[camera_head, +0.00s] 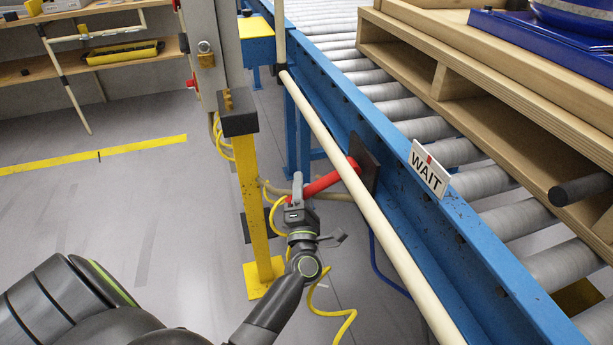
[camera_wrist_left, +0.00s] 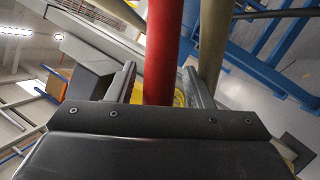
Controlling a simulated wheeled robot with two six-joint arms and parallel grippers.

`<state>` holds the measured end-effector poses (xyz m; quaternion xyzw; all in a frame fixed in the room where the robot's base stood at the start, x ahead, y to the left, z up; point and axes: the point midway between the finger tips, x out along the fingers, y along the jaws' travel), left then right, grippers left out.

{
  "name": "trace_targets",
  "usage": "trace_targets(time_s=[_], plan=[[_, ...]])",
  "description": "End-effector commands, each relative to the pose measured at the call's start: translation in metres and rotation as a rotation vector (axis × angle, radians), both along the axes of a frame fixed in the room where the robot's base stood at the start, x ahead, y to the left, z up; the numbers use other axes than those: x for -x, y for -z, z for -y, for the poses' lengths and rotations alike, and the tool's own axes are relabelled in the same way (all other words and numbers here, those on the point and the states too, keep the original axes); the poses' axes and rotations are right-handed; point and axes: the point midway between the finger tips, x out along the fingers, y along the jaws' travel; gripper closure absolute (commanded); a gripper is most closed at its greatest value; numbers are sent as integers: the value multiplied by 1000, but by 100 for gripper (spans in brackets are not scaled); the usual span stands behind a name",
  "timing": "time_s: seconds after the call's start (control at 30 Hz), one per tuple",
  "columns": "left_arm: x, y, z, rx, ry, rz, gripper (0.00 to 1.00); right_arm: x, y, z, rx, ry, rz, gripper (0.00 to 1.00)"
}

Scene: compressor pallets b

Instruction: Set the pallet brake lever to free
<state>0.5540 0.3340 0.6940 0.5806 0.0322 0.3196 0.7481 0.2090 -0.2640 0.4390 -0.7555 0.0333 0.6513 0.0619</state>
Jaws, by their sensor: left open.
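The red brake lever (camera_head: 328,181) sticks out to the left from a dark plate (camera_head: 366,163) on the side of the blue conveyor frame, its outer end lower than its root. My left gripper (camera_head: 298,190) is at the lever's outer end. In the left wrist view the red lever (camera_wrist_left: 164,45) runs between the two fingers of my left gripper (camera_wrist_left: 160,72), with gaps on both sides. The gripper is open around the lever, not clamped on it. A white WAIT sign (camera_head: 429,169) stands on the conveyor rail. My right gripper is in neither view.
A cream rail (camera_head: 335,150) runs along the blue conveyor frame (camera_head: 400,150), close to the lever. A yellow post (camera_head: 254,200) stands just left of my gripper, with yellow hose (camera_head: 333,314) around it. A wooden pallet (camera_head: 500,85) rests on the rollers. The floor at left is clear.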

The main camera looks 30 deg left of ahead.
Motion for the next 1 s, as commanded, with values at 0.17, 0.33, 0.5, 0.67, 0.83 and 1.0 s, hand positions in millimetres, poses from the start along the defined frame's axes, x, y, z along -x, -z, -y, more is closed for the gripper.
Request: trace_targets(time_s=[0.17,0.33,0.5,0.67,0.83,1.0], plan=[[0,0,-1,0,0,-1,53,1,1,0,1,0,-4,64],[0,0,-1,0,0,0,58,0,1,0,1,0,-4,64],[0,0,-1,0,0,0,81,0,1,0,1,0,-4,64],[0,0,-1,0,0,-1,100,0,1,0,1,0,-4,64],[0,0,-1,0,0,-1,100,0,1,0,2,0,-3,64],[0,-2,-1,-3,0,-4,100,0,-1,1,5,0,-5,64]])
